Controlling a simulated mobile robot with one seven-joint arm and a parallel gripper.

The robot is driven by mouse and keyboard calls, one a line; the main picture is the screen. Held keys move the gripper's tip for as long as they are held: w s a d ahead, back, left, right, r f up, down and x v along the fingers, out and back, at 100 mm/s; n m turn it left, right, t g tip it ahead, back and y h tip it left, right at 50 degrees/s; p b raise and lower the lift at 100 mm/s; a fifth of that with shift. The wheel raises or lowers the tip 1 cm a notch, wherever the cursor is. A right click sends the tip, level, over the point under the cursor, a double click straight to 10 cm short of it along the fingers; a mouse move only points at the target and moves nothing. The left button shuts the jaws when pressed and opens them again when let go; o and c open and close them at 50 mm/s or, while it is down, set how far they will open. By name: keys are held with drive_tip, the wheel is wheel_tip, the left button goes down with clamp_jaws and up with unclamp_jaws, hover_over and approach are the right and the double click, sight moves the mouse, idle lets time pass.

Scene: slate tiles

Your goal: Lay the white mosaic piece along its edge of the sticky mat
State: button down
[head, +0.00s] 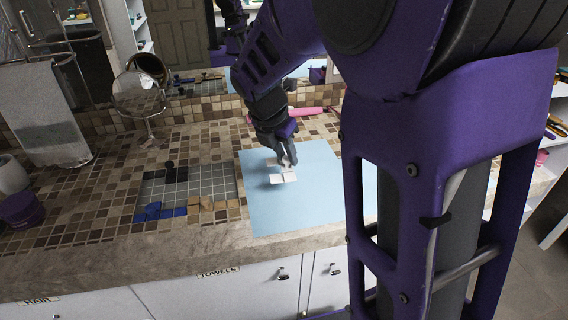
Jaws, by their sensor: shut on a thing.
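My gripper (286,161) points down over a light blue sheet (265,212), shut on a white mosaic piece (286,162). The piece is small and partly hidden by the fingers. More white pieces (284,179) show just below the fingertips, over the sheet; I cannot tell whether the held piece touches them. A dark gridded mat (212,182), which looks like the sticky mat, lies left of the sheet. It has black pieces (176,174) near its far edge and blue pieces (160,212) and tan pieces (213,204) along its near edge.
The mats lie on a brown tiled counter (115,195) with a stone front edge (130,255). A round mirror (139,97) stands at the back left. A pink object (305,114) lies behind the sheet. A purple pot (20,209) is at the far left. My arm hides the right side.

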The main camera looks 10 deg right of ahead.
sight(285, 158)
wheel_tip(285, 158, up, 3)
drive_tip(key=shift+r, duration=0.1)
drive_tip(key=shift+a+r+p, duration=0.1)
drive_tip(key=shift+r+p, duration=0.15)
drive_tip(key=shift+p, duration=0.05)
drive_tip(key=shift+w+a+m, duration=0.1)
drive_tip(key=shift+w+m, duration=0.05)
drive_tip(key=shift+m, duration=0.35)
drive_tip(key=w+a+f+n+y+p, duration=0.1)
drive_tip(key=w+a+n+y+p, duration=0.1)
drive_tip(key=w+a+n, duration=0.4)
drive_tip(key=w+a+f+n+y+p, duration=0.2)
drive_tip(key=w+a+n, duration=0.5)
drive_tip(key=n, duration=0.6)
drive_tip(key=a+y+p, duration=0.1)
drive_tip(key=a+y, duration=0.1)
drive_tip(key=shift+w+a+f+n+y, duration=0.15)
drive_tip(key=shift+a+f+n+y, duration=0.1)
drive_tip(key=shift+f+n+y, duration=0.05)
